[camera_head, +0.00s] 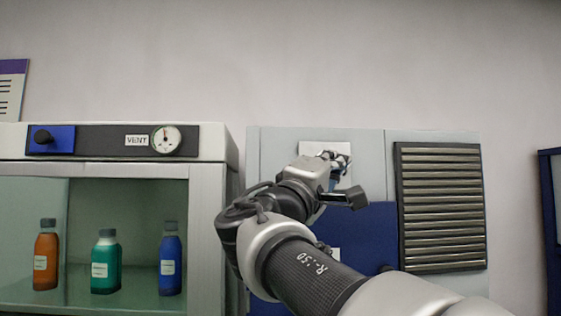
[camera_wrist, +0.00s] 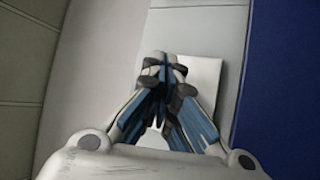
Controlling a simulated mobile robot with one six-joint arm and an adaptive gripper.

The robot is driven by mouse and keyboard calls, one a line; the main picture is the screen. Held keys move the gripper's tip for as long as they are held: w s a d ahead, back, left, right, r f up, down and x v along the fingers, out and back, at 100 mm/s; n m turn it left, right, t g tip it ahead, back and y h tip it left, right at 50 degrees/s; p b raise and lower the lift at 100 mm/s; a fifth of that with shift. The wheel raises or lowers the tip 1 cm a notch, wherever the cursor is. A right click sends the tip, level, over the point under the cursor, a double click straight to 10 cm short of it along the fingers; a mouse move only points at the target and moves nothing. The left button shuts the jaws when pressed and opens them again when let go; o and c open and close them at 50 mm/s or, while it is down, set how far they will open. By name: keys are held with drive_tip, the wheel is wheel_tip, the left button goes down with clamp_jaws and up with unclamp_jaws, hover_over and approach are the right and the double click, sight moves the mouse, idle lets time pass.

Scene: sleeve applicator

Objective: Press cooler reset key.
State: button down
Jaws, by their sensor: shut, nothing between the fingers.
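The likely cooler is the pale grey cabinet (camera_head: 365,150) with a dark blue panel (camera_head: 368,235) and a louvred grille. A white plate (camera_head: 312,148) sits on its upper left front; it also shows in the wrist view (camera_wrist: 208,75). My gripper (camera_head: 338,158) is in front of this plate and covers much of it. In the wrist view my gripper (camera_wrist: 165,62) is shut and empty, its fingertips over the plate's left edge. I cannot tell whether they touch it. No reset key can be made out; my gripper and arm hide part of the panel.
Orange (camera_head: 46,258), green (camera_head: 105,265) and blue (camera_head: 170,262) bottles stand inside. The dark grille (camera_head: 441,208) is right of my arm.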

drive_tip(key=shift+w, duration=0.1)
drive_tip(key=shift+w, duration=0.4)
drive_tip(key=shift+w, duration=0.35)
idle(0.7)
drive_tip(key=shift+s, duration=0.15)
idle(0.3)
drive_tip(key=shift+s+b, duration=0.7)
drive_tip(key=shift+b, duration=0.05)
drive_tip(key=shift+s+b, duration=1.5)
drive_tip(key=shift+s, duration=1)
